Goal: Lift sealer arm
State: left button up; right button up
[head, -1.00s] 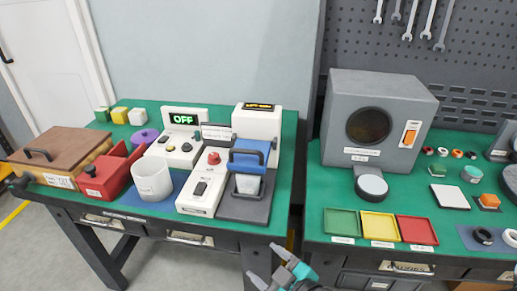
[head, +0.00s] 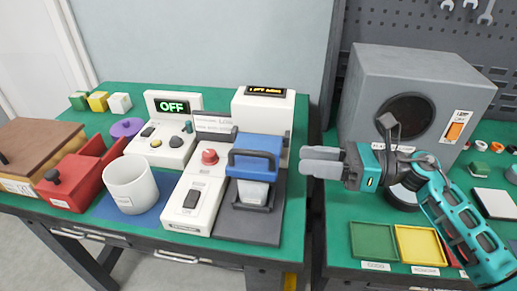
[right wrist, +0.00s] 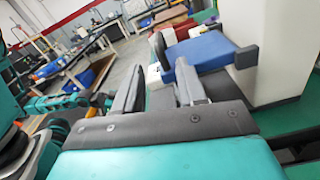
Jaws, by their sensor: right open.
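My left gripper is not visible in the head view.
A white box with a red button (head: 209,157) stands left of the sealer. A white cup (head: 131,184), a red box (head: 75,180) and an OFF display (head: 172,106) are farther left. A grey chamber (head: 412,75) stands behind my right arm, with colored trays (head: 373,240) in front.

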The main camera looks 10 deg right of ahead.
aim_at(264, 156)
jog(key=p+x, duration=0.2)
jog(key=x, duration=1)
grip_shut()
jog(key=shift+s, duration=0.1)
